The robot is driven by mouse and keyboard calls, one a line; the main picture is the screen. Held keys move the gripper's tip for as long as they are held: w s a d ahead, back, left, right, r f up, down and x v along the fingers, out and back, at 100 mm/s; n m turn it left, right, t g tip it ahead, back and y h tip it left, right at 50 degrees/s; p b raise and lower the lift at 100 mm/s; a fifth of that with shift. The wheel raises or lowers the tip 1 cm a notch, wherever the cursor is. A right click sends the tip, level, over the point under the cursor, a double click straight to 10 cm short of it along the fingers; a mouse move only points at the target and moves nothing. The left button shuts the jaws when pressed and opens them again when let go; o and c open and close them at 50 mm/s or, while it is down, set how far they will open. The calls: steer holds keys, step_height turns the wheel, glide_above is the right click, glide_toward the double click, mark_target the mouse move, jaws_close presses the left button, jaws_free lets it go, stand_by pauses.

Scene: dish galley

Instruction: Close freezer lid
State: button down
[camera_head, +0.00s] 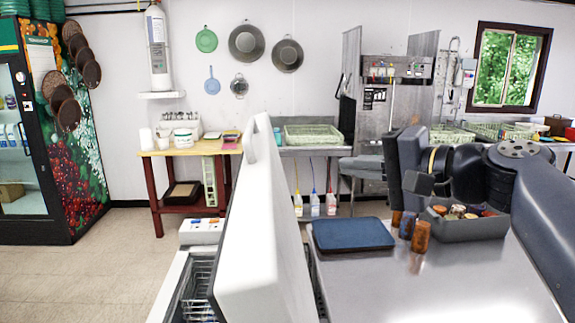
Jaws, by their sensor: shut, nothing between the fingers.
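The freezer lid (250,225) is a thick white panel. It stands raised and steeply tilted in the middle of the view, with a small handle on its upper edge. The white freezer body (170,290) is below it at the lower left. Its open interior shows wire baskets (200,290), and much of the body is hidden by the lid or cut off by the frame. My gripper (404,188) is dark and folded in close on the right, above the steel counter. It is shut and empty, well to the right of the lid and not touching it.
A steel counter (420,290) lies right of the lid. It holds a blue tray (352,234), orange-brown jars (421,237) and a grey bin (470,228) of small items. A wooden table (190,150) stands behind, and a drinks cooler (70,150) at the left. Floor (90,265) is free at lower left.

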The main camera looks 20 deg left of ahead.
steer(key=p, duration=0.3)
glide_toward(271, 169)
steer(key=w+a, duration=0.2)
steer(key=w, duration=0.3)
steer(key=a, duration=0.1)
steer(key=s+a, duration=0.1)
steer(key=s+a+f, duration=0.1)
steer(key=a, duration=0.1)
steer(key=shift+f+p, duration=0.15)
steer(key=shift+p, duration=0.25)
steer(key=shift+s, duration=0.1)
